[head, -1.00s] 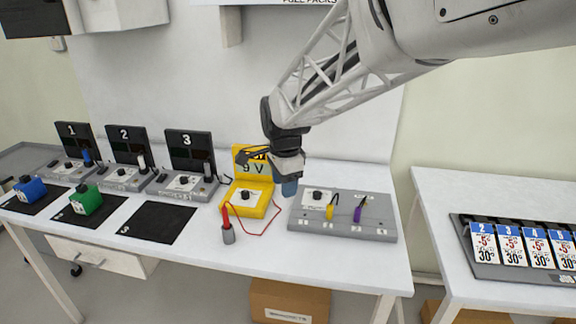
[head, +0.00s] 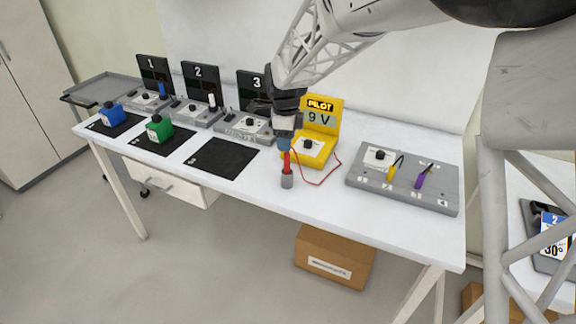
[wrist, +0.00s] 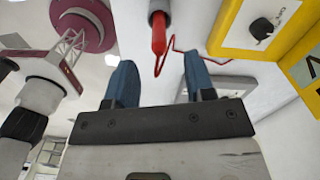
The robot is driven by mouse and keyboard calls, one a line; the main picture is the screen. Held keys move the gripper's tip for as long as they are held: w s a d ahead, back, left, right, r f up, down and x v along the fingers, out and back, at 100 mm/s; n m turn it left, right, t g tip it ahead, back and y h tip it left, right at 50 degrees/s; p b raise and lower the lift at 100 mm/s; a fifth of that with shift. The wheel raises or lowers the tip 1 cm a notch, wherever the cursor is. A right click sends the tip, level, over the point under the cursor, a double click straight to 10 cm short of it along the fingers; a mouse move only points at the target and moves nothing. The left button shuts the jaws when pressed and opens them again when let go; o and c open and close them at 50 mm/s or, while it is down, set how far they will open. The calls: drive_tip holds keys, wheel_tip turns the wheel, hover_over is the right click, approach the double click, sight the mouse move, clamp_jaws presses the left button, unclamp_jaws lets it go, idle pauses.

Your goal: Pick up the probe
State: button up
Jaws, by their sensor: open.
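The red probe (head: 286,163) stands upright in a small grey holder (head: 287,181) near the table's front edge. A thin red wire runs from it to the yellow 9 V pilot unit (head: 309,149). My gripper (head: 284,144) is just above and behind the probe in the head view, overlapping the unit's left edge. In the wrist view, the blue fingers (wrist: 159,80) are apart with nothing between them. The probe also shows there (wrist: 158,33), beyond the fingertips and roughly centred between them.
A grey panel (head: 360,180) with a yellow and a purple plug lies to the right. Three numbered stations stand left, with black mats (head: 217,158) before them. Blue (head: 111,113) and green (head: 159,128) blocks sit on two mats. The table front around the holder is clear.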

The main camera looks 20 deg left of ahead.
sight(287, 160)
drive_tip(key=shift+f, duration=1.3)
drive_tip(key=shift+d+f, duration=0.2)
drive_tip(key=shift+f, duration=2.4)
clamp_jaws()
